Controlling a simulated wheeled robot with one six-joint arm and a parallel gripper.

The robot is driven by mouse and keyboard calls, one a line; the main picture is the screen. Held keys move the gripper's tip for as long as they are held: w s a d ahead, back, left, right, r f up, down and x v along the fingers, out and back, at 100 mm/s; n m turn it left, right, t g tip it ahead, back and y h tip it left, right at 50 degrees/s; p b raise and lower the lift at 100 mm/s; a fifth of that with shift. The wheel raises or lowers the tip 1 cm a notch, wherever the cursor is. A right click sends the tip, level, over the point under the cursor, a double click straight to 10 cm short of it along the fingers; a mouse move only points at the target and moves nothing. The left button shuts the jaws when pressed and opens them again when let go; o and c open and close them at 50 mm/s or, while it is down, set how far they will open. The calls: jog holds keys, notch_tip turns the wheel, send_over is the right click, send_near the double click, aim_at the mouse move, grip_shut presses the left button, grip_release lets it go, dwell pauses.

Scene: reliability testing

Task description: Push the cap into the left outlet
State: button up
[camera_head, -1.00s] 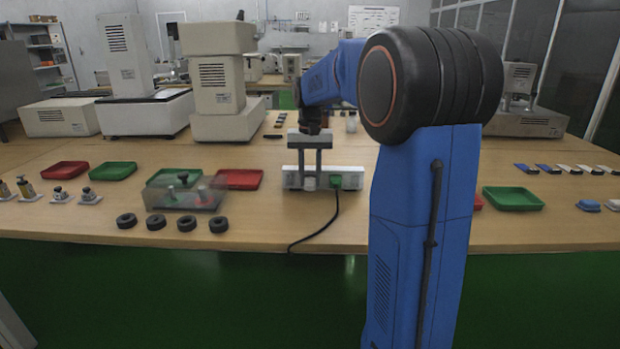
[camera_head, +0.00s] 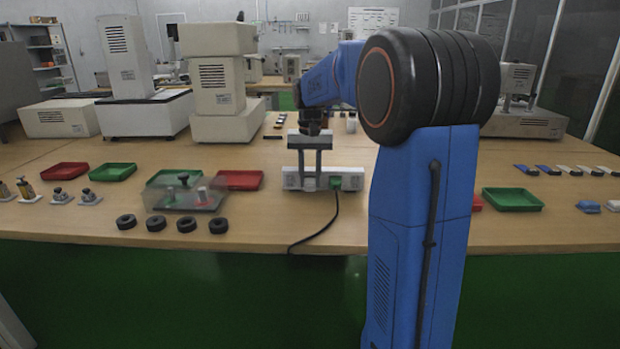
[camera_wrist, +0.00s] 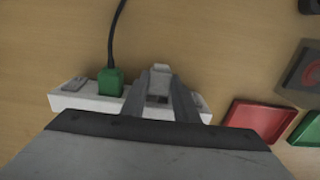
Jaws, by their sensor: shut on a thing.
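A white outlet strip (camera_head: 349,171) lies on the table in the head view. A green plug (camera_head: 336,182) with a black cord sits in its right part; in the turned wrist view this plug (camera_wrist: 110,84) is on the left. My gripper (camera_head: 310,178) points down over the strip, left of the plug. In the wrist view my gripper (camera_wrist: 160,92) is closed around a small pale grey piece, apparently the cap (camera_wrist: 160,72). The fingers hide the outlet beneath, so I cannot tell how far the cap is seated.
A clear box (camera_head: 185,199), red tray (camera_head: 240,180) and several black rings (camera_head: 186,225) lie left of the strip. A green tray (camera_head: 512,200) lies far right. The cord (camera_head: 318,230) runs to the table's front edge. Bare table lies just in front of the strip.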

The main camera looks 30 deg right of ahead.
jog(key=shift+w+d, duration=0.55)
jog(key=shift+w, duration=0.25)
dwell(1.6)
jog(key=o, duration=1.2)
jog(key=shift+o, duration=0.2)
notch_tip(320, 180, up, 17)
jog(key=shift+r, duration=0.2)
jog(key=shift+a, duration=0.1)
